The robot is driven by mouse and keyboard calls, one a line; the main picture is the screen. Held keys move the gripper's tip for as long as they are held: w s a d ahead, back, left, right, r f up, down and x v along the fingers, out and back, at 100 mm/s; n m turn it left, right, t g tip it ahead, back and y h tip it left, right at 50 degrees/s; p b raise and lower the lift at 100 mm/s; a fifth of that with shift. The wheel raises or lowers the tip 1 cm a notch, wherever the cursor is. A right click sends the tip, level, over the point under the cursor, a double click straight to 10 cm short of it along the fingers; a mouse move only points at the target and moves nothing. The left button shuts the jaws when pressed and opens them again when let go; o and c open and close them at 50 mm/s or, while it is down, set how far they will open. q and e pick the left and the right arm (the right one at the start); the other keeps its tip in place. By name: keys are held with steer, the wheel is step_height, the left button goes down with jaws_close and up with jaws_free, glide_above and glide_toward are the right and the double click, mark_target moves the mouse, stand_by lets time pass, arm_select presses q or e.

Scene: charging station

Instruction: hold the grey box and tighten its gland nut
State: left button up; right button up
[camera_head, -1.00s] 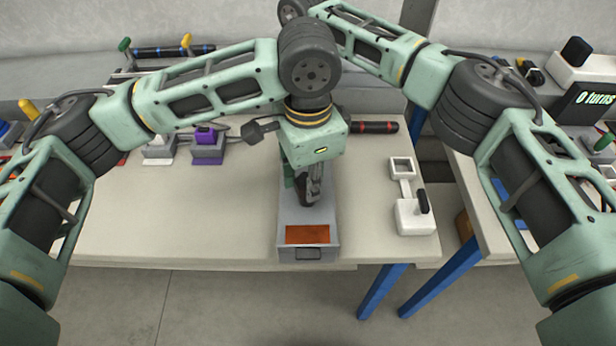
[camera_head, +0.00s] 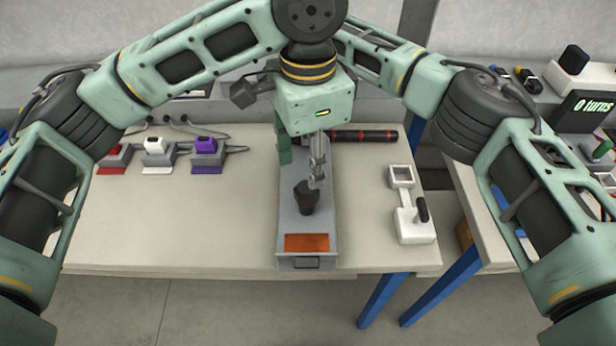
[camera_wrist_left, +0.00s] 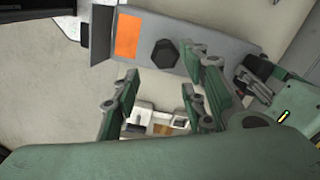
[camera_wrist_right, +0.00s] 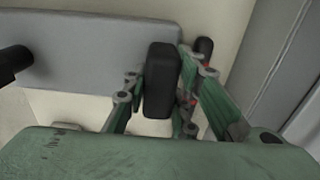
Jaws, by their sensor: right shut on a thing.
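The grey box (camera_head: 285,225) lies lengthwise on the table, with an orange patch near its front. Its dark gland nut (camera_head: 306,197) stands on top; it also shows in the left wrist view (camera_wrist_left: 163,53). My left gripper (camera_head: 302,165) is above and behind the nut, open and empty, its fingers apart (camera_wrist_left: 155,92). My right gripper is mostly hidden behind the left one in the head view. In the right wrist view my right gripper (camera_wrist_right: 158,75) is shut on a black block (camera_wrist_right: 162,95) at the end of the grey box (camera_wrist_right: 90,45).
Red (camera_head: 113,155), white (camera_head: 155,150) and purple (camera_head: 207,150) devices stand at the left back. A black-and-red tool (camera_head: 365,136) lies at the back. A white fixture (camera_head: 410,222) is right of the box. A display (camera_head: 590,108) reads 0 turns.

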mark_target(309, 193)
arm_select(q)
step_height(309, 193, up, 4)
stand_by(0.8)
step_height(309, 193, down, 12)
steer(key=shift+f, duration=0.1)
stand_by(0.5)
jaws_close()
